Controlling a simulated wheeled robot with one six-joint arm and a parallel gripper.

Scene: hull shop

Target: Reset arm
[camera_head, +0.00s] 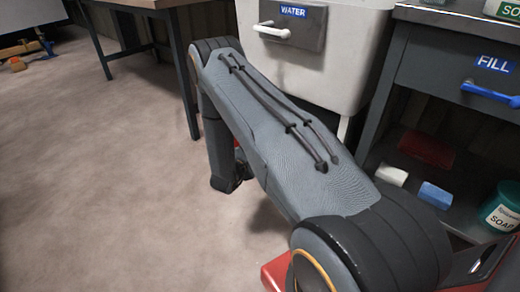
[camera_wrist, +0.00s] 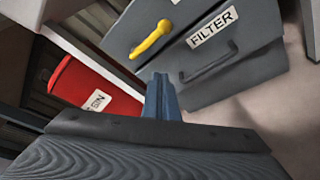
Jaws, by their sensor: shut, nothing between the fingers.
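My arm reaches across the head view from the lower right to a bend near the white sink cabinet, then drops down. Its end is partly hidden behind the upper link, so the fingers do not show clearly there. In the wrist view my gripper (camera_wrist: 160,85) shows as narrow blue-grey fingers, shut and empty. Behind the fingers is a grey drawer unit (camera_wrist: 235,85) with a label reading FILTER, a yellow handle (camera_wrist: 150,40) and a dark handle. I cannot tell how far the fingertips are from it.
A white unit with a WATER drawer (camera_head: 291,26) and a dark cabinet with a FILL drawer (camera_head: 440,68) stand close to the arm. Sponges, including a blue one (camera_head: 435,195), and a soap tub (camera_head: 502,208) sit on the low shelf. A red bin (camera_wrist: 85,88) is left.

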